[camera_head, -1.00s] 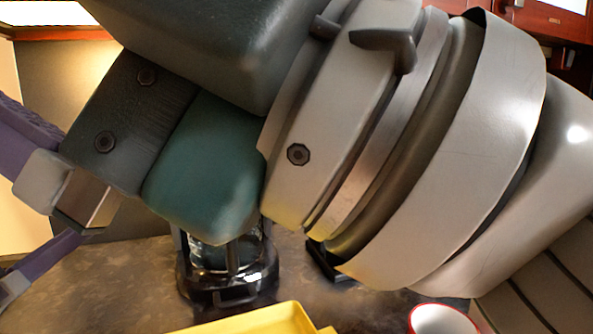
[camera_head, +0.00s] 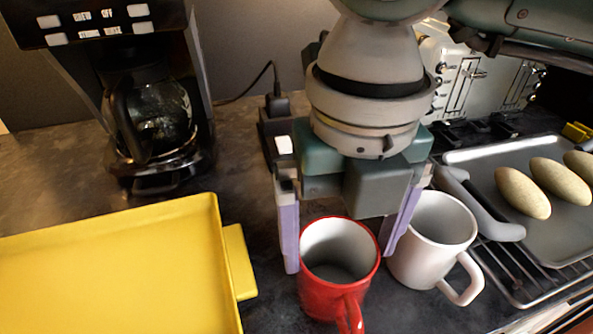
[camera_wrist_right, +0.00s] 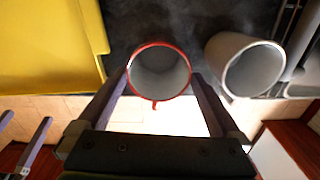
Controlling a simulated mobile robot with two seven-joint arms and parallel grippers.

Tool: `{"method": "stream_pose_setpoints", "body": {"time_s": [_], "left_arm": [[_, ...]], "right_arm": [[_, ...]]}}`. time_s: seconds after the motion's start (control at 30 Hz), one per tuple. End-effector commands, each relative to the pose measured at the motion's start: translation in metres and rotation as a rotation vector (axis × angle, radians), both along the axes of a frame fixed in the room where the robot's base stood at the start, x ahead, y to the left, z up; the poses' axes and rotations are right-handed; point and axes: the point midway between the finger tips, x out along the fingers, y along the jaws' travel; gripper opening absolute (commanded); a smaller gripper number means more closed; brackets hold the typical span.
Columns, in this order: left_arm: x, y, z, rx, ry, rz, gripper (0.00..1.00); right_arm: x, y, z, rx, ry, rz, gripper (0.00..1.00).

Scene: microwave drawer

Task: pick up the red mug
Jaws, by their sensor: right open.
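The red mug (camera_head: 318,296) stands upright on the dark counter, white inside, its handle toward the front edge. My right gripper (camera_head: 340,261) points down over it, open, one purple finger on each side of the rim. In the right wrist view the red mug (camera_wrist_right: 158,92) sits between and just beyond the tips of my right gripper (camera_wrist_right: 160,78). I cannot tell whether the fingers touch it. My left gripper (camera_wrist_right: 24,120) shows at the lower left of the right wrist view, its two fingers apart and empty.
A white mug (camera_head: 432,240) stands close to the right of the red mug, beside the right finger. A yellow tray (camera_head: 110,270) lies to the left. A coffee maker (camera_head: 150,120) stands behind it. A grey tray (camera_head: 560,225) with potato-like items on a rack is at right.

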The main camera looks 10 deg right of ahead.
Motion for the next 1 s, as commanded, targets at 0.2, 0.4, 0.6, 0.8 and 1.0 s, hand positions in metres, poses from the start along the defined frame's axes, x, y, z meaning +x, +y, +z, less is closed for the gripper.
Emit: {"method": "stream_pose_setpoints", "body": {"time_s": [0.2,0.4,0.6,0.8,1.0], "left_arm": [[0.000,0.000,0.007,0.001,-0.001,-0.002,0.93],[0.001,0.000,0.008,0.001,-0.002,-0.002,0.93],[0.001,0.000,0.008,0.001,-0.002,-0.002,0.93],[0.001,0.000,0.008,0.001,-0.002,-0.002,0.93],[0.001,0.000,0.008,0.001,-0.002,-0.002,0.93]], "right_arm": [[-0.006,0.002,-0.024,0.000,0.005,0.002,1.00],[-0.007,0.003,-0.052,0.002,0.002,0.002,1.00],[-0.006,0.003,-0.056,0.004,0.000,0.003,1.00],[-0.006,0.003,-0.056,0.004,0.000,0.003,0.86],[-0.006,0.003,-0.056,0.004,0.000,0.003,0.64]]}}
